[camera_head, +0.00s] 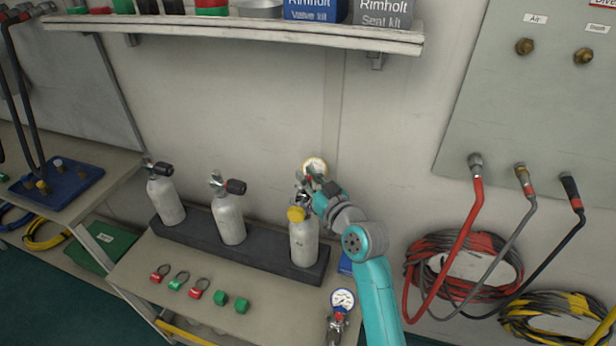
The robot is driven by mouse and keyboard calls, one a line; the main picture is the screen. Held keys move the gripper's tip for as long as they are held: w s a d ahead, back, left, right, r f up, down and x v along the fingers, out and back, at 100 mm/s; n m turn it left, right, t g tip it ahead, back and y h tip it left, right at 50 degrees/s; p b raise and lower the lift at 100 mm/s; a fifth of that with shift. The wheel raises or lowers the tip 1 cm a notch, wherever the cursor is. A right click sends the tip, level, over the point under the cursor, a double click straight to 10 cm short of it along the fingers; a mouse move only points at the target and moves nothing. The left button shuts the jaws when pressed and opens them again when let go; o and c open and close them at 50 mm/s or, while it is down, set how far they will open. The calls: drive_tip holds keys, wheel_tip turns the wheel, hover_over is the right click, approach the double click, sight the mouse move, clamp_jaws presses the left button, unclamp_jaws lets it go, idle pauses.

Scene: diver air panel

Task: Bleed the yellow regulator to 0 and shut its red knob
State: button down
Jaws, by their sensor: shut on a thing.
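The gauge's reading is too small to make out. My gripper (308,197) is at the top of that cylinder, shut on part of the regulator. The jaws and wrist hide which part is held. I cannot clearly make out the red knob.
Two more upright cylinders (167,202) (229,219) stand in the same dark rack (190,236). A blue-rimmed gauge (343,300) with a metal fitting lies on the bench (210,270) near my arm. Small red and green caps lie in front. A shelf (230,33) overhangs; coiled hoses (460,262) hang right.

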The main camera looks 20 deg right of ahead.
drive_tip(key=n+g+y, duration=0.1)
drive_tip(key=n+y, duration=0.1)
drive_tip(key=y, duration=0.1)
drive_tip(key=n+g+y, duration=0.2)
drive_tip(key=n+y, duration=0.1)
drive_tip(key=y, duration=0.1)
drive_tip(key=shift+d, duration=0.1)
drive_tip(key=n+g+y, duration=0.4)
drive_tip(key=g, duration=0.1)
drive_tip(key=shift+n+g+y, duration=0.3)
drive_tip(key=shift+g+y, duration=0.1)
drive_tip(key=shift+g, duration=0.3)
drive_tip(key=c, duration=1)
unclamp_jaws()
drive_tip(key=shift+v, duration=3.65)
drive_tip(key=shift+f, duration=0.1)
